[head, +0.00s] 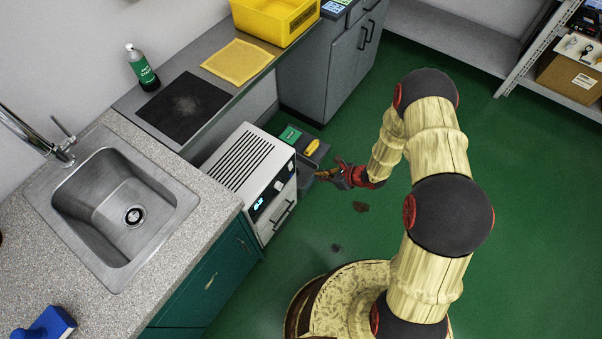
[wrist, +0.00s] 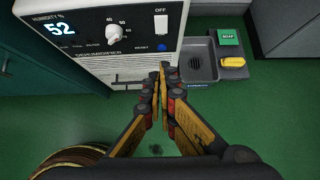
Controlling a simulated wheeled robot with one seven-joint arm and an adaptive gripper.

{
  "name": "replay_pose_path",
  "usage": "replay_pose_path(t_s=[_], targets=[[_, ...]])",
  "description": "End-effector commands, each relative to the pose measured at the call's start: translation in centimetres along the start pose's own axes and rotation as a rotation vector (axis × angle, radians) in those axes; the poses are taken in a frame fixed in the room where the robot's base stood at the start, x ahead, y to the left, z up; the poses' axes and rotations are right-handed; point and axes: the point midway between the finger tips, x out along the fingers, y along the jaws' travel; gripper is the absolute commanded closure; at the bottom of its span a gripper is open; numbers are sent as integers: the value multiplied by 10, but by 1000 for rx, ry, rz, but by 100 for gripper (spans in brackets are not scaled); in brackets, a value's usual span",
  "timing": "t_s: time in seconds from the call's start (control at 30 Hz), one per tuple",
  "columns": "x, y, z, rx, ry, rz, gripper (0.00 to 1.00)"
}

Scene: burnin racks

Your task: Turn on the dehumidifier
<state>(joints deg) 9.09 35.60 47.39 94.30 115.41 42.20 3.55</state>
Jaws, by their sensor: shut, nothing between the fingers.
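The dehumidifier (head: 246,172) is a white box with a slotted top, standing on the floor between the sink counter and the low bench. In the wrist view the dehumidifier's front panel (wrist: 90,49) shows a lit humidity display (wrist: 54,29) reading 52, a white dial (wrist: 114,35), a white switch (wrist: 161,25) with OFF printed above it, and a blue reset button (wrist: 162,47). My gripper (wrist: 163,68) is shut and empty, with its tips in front of the panel, below the switch and reset button. In the head view my gripper (head: 322,175) is right of the dehumidifier's front.
A sink counter (head: 170,152) is at left, and a grey cabinet (head: 337,65) stands behind. Green floor (head: 535,190) is open at right.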

Motion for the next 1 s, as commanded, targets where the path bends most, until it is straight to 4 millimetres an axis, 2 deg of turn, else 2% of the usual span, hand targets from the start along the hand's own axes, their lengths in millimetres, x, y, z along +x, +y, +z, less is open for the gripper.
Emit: replay_pose_path(t_s=[0.17, 0.63, 0.8, 1.0], targets=[[16, 1, -1, -1, 0, 2, 100], [105, 1, -2, -2, 1, 2, 100], [121, 1, 16, -3, -1, 1, 100], [130, 0, 25, -1, 0, 0, 100]])
